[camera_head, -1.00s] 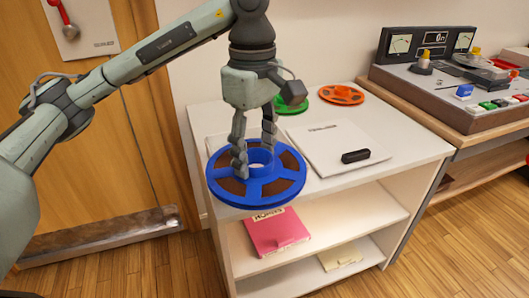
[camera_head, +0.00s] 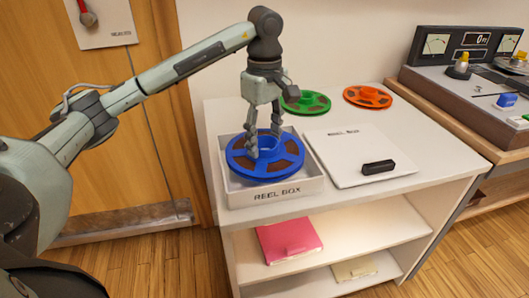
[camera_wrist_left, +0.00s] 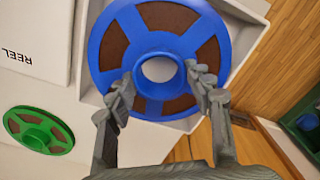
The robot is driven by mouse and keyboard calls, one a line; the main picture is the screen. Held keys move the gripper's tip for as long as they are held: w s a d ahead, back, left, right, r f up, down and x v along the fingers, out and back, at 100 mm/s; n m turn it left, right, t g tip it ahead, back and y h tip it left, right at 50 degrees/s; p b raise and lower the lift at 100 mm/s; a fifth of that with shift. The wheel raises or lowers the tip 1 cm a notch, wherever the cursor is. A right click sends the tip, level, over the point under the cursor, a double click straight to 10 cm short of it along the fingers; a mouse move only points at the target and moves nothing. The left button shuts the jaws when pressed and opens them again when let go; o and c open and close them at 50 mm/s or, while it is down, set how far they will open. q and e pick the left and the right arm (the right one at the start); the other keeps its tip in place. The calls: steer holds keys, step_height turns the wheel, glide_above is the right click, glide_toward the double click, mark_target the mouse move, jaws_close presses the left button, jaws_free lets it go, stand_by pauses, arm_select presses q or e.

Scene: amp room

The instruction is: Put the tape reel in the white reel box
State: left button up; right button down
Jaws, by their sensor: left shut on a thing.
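The blue tape reel (camera_head: 242,158) with brown tape is level over the white reel box (camera_head: 275,193), whose front wall reads "REEL BOX". My left gripper (camera_head: 264,150) points down and is shut on the reel's raised hub. In the left wrist view the blue reel (camera_wrist_left: 112,48) fills the top middle, with my left gripper's fingers (camera_wrist_left: 162,88) on either side of its hub. The box's rim (camera_wrist_left: 250,6) shows beyond the reel. I cannot tell whether the reel touches the box floor. My right gripper is not in view.
A green reel (camera_head: 306,103) and an orange reel (camera_head: 368,97) lie at the back of the white shelf top (camera_head: 440,160). A white lid-like panel (camera_head: 345,150) with a black block (camera_head: 378,167) lies right of the box. A control console (camera_head: 460,90) stands at the right.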

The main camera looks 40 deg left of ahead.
mark_target(264, 152)
arm_select(q)
step_height(264, 152, down, 4)
steer(key=shift+r, duration=0.15)
steer(key=shift+w, duration=0.1)
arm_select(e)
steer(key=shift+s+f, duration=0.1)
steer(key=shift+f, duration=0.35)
arm_select(q)
steer(key=shift+f, duration=0.25)
steer(key=o, duration=1)
steer(key=shift+f, duration=0.1)
steer(key=o, duration=0.5)
steer(key=shift+c, duration=0.2)
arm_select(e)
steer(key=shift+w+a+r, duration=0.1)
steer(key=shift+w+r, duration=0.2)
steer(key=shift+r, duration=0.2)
